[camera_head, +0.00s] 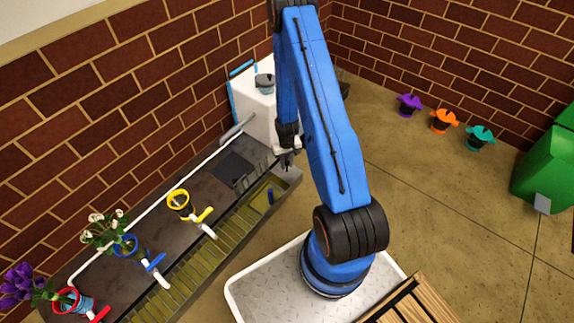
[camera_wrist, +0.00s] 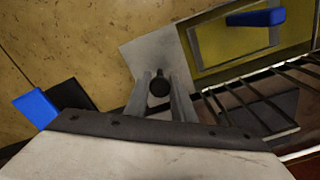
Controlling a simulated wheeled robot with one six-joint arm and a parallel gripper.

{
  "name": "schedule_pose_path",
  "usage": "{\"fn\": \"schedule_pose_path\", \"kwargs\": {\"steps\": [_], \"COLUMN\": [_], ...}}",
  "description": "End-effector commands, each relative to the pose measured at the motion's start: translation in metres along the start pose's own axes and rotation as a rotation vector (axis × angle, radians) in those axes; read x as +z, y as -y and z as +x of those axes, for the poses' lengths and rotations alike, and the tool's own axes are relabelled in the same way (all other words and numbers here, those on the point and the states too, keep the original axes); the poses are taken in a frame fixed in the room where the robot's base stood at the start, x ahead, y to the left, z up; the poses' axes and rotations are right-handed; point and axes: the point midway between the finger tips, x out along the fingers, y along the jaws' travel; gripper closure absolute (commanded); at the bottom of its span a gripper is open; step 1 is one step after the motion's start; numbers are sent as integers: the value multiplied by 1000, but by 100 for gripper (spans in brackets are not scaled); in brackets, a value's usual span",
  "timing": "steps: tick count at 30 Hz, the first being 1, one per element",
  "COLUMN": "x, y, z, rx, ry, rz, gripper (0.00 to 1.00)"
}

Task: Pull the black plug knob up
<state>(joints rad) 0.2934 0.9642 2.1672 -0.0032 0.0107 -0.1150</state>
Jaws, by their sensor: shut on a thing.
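The black plug knob (camera_wrist: 159,86) shows as a small dark round top in the wrist view, between the two fingertips of my gripper (camera_wrist: 160,92). My gripper is shut on the knob. In the head view my gripper (camera_head: 286,158) points down over the right end of the long dark trough counter, and the knob is too small to make out there. Below the knob the wrist view shows a light grey plate (camera_wrist: 140,55). How far the knob stands above the plate cannot be told.
A basin with a yellowish bottom (camera_wrist: 230,55) and a blue piece (camera_wrist: 263,17) lies beside the gripper, with a slatted grate (camera_wrist: 255,100). Along the counter stand a yellow ring holder (camera_head: 179,200), white flowers (camera_head: 104,228) and purple flowers (camera_head: 20,282). A white tank (camera_head: 262,112) stands behind.

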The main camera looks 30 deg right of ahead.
Motion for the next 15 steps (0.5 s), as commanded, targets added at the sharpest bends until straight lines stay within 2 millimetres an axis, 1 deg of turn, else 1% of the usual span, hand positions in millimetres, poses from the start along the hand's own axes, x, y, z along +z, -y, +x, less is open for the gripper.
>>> {"fn": "schedule_pose_path", "kwargs": {"steps": [15], "x": [-1], "y": [0], "z": [-13], "rx": [0], "ry": [-2], "rz": [0], "gripper": [90]}}
